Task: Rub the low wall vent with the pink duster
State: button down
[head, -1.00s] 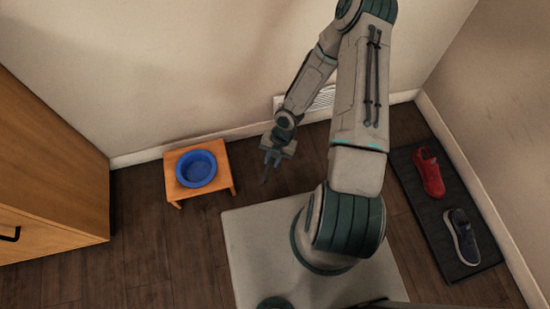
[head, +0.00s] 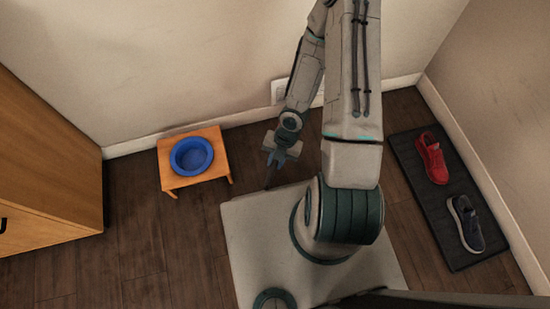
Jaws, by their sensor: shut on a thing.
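The low wall vent (head: 278,91) is a pale panel near the bottom of the back wall. Most of it is hidden behind my arm; only its left end shows clearly. My gripper (head: 275,160) points down in front of the back wall, right of the small wooden stand and apart from the vent. Its fingers are shut on a thin dark thing that reaches down toward the floor, taken to be the duster. No pink part can be made out in this view.
A wooden stand (head: 217,171) with a blue bowl (head: 191,156) is left of my gripper. A wooden cabinet (head: 50,165) is at the far left. A dark mat (head: 463,261) with a red shoe (head: 433,158) and a dark shoe (head: 465,223) lies at right. Floor left of centre is clear.

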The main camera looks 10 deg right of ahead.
jog(key=shift+s+b, duration=1.45)
jog(key=shift+s, duration=0.15)
jog(key=shift+d, duration=0.1)
